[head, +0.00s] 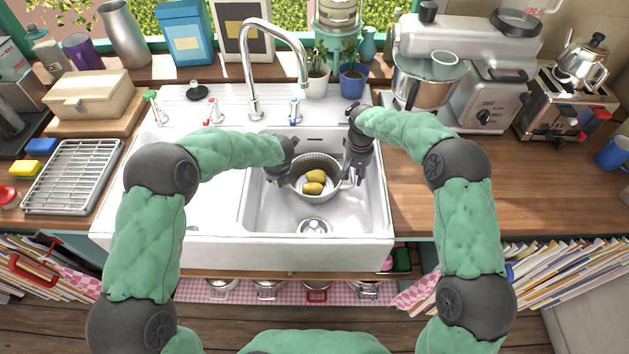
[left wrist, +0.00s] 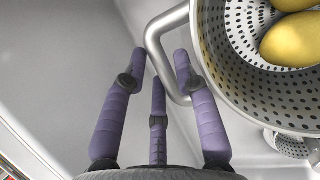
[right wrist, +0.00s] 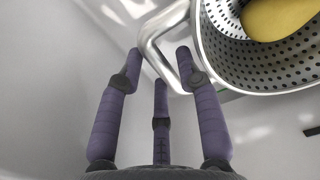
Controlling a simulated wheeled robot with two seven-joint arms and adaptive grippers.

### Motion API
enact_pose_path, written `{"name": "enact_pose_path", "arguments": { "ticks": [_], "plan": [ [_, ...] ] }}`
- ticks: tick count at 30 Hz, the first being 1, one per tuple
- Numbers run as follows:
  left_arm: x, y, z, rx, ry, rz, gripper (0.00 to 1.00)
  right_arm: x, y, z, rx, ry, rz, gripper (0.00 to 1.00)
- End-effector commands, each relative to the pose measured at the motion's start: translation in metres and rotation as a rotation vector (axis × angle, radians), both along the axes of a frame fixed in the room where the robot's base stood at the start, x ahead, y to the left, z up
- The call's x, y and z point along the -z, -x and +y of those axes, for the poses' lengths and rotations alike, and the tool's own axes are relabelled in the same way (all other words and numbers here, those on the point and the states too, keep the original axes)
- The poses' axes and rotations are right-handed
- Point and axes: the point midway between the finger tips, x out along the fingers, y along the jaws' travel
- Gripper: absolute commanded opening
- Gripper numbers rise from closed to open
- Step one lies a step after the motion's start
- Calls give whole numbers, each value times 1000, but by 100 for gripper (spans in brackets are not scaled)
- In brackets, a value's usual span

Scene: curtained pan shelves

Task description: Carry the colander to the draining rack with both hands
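The metal colander (head: 325,164) stands in the sink basin with yellow potato-like items (head: 314,182) in it. My left gripper (head: 277,174) is at its left side. In the left wrist view the open left fingers (left wrist: 158,75) straddle the colander's left handle (left wrist: 155,45), apart from each other. My right gripper (head: 353,174) is at its right side. In the right wrist view the open right fingers (right wrist: 160,75) are around the other handle (right wrist: 152,45). Neither gripper is closed on a handle. The wire draining rack (head: 70,178) lies on the counter at the left.
The faucet (head: 254,75) arches over the back of the sink. The white drainboard (head: 190,195) between basin and rack is mostly clear. A bread box (head: 92,97) and sponges (head: 40,146) sit near the rack. A stand mixer (head: 440,65) stands at the right.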

Motion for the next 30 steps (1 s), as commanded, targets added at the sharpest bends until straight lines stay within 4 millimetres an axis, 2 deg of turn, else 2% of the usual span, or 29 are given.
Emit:
{"name": "enact_pose_path", "arguments": {
  "ticks": [4,14,15,18,19,30],
  "plan": [
    [10,-3,2,-1,1,1,30,10,0,0,1,0,-1,36],
    [12,-4,2,0,1,0,30,12,0,0,0,0,-1,36],
    [12,-4,2,0,1,0,27,12,0,0,0,0,-1,33],
    [12,-4,2,0,1,1,0,12,0,0,0,0,-1,5],
    [11,-4,2,0,1,0,0,12,0,0,0,0,-1,0],
    [10,-5,2,0,1,-1,0,11,-1,0,0,0,-2,0]
  ]
}}
